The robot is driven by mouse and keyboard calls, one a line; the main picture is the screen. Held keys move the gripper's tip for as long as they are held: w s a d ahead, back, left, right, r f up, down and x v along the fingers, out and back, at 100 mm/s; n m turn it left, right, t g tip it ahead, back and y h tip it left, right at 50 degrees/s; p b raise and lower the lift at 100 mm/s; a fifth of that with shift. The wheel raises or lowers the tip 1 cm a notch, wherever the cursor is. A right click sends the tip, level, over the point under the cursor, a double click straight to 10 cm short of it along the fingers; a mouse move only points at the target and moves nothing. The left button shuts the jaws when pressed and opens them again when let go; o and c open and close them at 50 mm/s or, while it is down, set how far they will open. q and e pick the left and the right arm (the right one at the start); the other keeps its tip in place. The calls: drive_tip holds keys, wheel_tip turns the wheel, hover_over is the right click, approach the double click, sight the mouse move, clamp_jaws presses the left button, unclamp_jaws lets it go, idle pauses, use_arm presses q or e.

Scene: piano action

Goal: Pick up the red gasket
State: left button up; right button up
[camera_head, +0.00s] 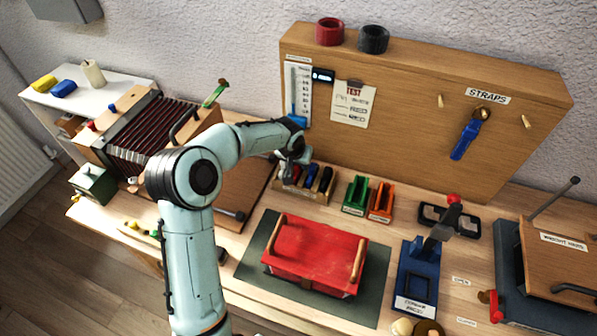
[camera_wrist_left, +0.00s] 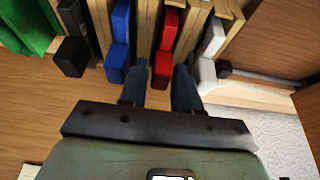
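The red gasket (camera_wrist_left: 165,45) shows in the left wrist view as a long red piece in a slot of a wooden rack. A blue piece (camera_wrist_left: 119,45) and a white piece (camera_wrist_left: 209,50) stand on either side of it. In the head view the wooden rack (camera_head: 301,195) is near the middle, partly covered by my left gripper (camera_head: 297,158). In the left wrist view my left gripper (camera_wrist_left: 160,88) is open, its fingertips to either side of the red gasket's near end, with gaps visible. My right gripper is not in view.
Green (camera_head: 355,195) and orange (camera_head: 381,202) holders stand right of the rack. A red box with wooden handles (camera_head: 312,255) lies on a dark mat in front. The wooden upright board (camera_head: 420,120) rises behind. An accordion-like bellows (camera_head: 150,130) is at the left.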

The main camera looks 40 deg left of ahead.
use_arm(q)
drive_tip(key=shift+w+f, duration=0.1)
drive_tip(key=shift+f, duration=0.15)
clamp_jaws()
drive_tip(key=shift+r, duration=0.1)
